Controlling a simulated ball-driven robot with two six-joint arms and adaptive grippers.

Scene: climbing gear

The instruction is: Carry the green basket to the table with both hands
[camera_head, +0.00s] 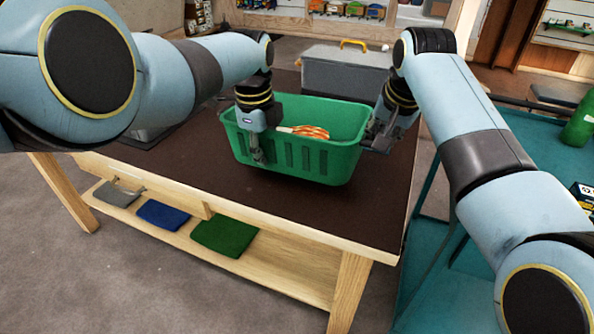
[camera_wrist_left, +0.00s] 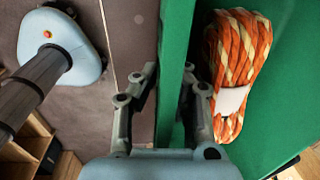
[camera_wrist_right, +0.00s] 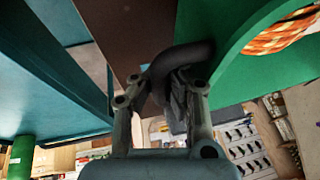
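The green basket (camera_head: 300,160) is upright over the brown table (camera_head: 345,215), with an orange and cream rope bundle (camera_head: 310,131) inside. I cannot tell whether its base touches the tabletop. My left gripper (camera_head: 257,152) is at its left side; in the left wrist view the fingers (camera_wrist_left: 171,75) stand on either side of the green wall and look closed on it. The rope bundle (camera_wrist_left: 235,65) shows there inside the basket. My right gripper (camera_head: 378,135) is at the right end; in the right wrist view its fingers (camera_wrist_right: 172,88) close on a dark curved handle (camera_wrist_right: 178,58).
A grey bin (camera_head: 345,75) with a yellow handle stands behind the basket. The table's front half is clear. Folded grey, blue (camera_head: 163,214) and green cloths (camera_head: 224,235) lie on the lower shelf. A teal surface (camera_head: 535,150) with a green bottle (camera_head: 580,122) is at right.

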